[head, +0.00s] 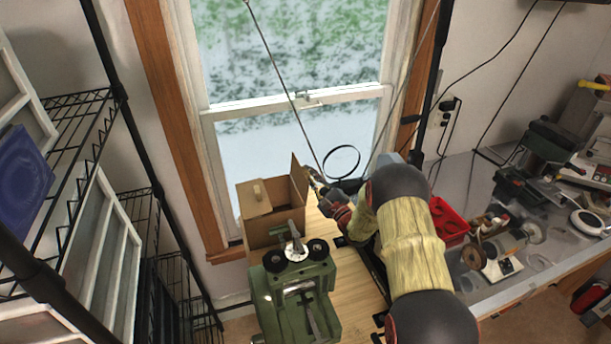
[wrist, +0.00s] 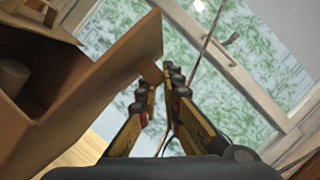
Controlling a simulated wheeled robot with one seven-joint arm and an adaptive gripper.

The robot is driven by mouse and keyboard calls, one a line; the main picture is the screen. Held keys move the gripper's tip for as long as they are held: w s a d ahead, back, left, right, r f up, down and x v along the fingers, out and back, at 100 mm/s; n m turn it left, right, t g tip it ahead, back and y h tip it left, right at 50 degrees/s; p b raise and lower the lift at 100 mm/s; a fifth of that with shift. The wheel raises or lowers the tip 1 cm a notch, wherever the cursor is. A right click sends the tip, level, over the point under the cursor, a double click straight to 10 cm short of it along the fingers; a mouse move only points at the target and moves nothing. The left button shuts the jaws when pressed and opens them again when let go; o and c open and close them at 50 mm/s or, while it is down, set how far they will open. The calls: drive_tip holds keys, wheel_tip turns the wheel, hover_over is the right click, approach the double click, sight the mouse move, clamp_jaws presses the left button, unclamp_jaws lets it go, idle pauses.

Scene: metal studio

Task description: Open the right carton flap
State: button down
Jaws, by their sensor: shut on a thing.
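The brown carton (head: 262,232) stands on the wooden table by the window. Its right flap (head: 298,182) stands raised, roughly upright, at the carton's right side. In the wrist view the flap (wrist: 112,72) slants across from the carton toward my fingers. My gripper (head: 314,176) is at the flap's outer edge, right of the carton. In the wrist view the gripper (wrist: 166,88) is shut on the edge of the flap.
A green machine (head: 300,300) stands in front of the carton, close to it. The window (head: 295,100) is just behind. A red bin (head: 447,222) and tools lie on the grey bench to the right. A black wire rack (head: 140,210) stands left.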

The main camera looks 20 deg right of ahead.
drive_tip(key=shift+d+m, duration=0.15)
drive_tip(key=shift+m, duration=0.45)
drive_tip(key=shift+w+r, duration=0.1)
drive_tip(key=shift+r, duration=0.05)
drive_tip(key=c, duration=2.2)
unclamp_jaws()
drive_tip(key=shift+o, duration=1)
drive_tip(key=shift+d, duration=0.1)
drive_tip(key=shift+f, duration=0.2)
